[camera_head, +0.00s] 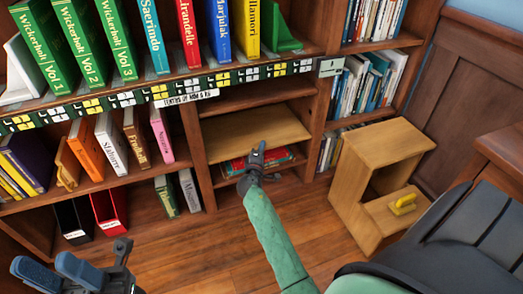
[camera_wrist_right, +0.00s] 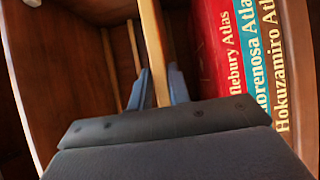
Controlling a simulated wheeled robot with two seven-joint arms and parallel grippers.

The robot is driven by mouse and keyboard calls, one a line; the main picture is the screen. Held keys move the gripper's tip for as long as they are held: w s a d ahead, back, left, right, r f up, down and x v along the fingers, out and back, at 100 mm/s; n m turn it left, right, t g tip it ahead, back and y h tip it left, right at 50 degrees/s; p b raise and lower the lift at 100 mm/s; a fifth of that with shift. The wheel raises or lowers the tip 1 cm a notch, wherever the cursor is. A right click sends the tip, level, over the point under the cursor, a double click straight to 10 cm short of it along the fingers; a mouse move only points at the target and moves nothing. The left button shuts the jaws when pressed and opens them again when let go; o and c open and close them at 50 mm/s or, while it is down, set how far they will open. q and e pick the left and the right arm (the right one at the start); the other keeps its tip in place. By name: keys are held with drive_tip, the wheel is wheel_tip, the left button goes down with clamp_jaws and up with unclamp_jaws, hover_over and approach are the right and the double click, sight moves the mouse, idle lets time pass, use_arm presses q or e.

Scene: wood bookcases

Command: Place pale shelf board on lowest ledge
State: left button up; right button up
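The pale shelf board (camera_head: 250,135) is in the middle bay of the bookcase, tilted in the head view, above a stack of flat-lying books. My right gripper (camera_head: 257,158) is at the board's front edge. In the right wrist view the board's edge (camera_wrist_right: 152,40) runs between the two blue fingertips of this gripper (camera_wrist_right: 160,88), which appear to close on it from both sides. The lowest ledge of the bay is mostly hidden by the books and my arm. My left gripper (camera_head: 58,270) is at the lower left over the floor, its blue fingers apart and empty.
Flat atlases (camera_wrist_right: 245,70) lie just below the board. Fixed shelves (camera_head: 255,95) are above it. Upright books fill the neighbouring bays. A wooden step stool (camera_head: 350,185) with a yellow object (camera_head: 403,204) and a dark chair (camera_head: 460,240) stand at the right.

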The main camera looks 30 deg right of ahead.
drive_tip(key=o, duration=0.4)
drive_tip(key=shift+r, duration=0.1)
drive_tip(key=shift+f, duration=0.2)
drive_tip(key=v, duration=0.8)
drive_tip(key=shift+p, duration=0.35)
drive_tip(key=shift+r, duration=0.1)
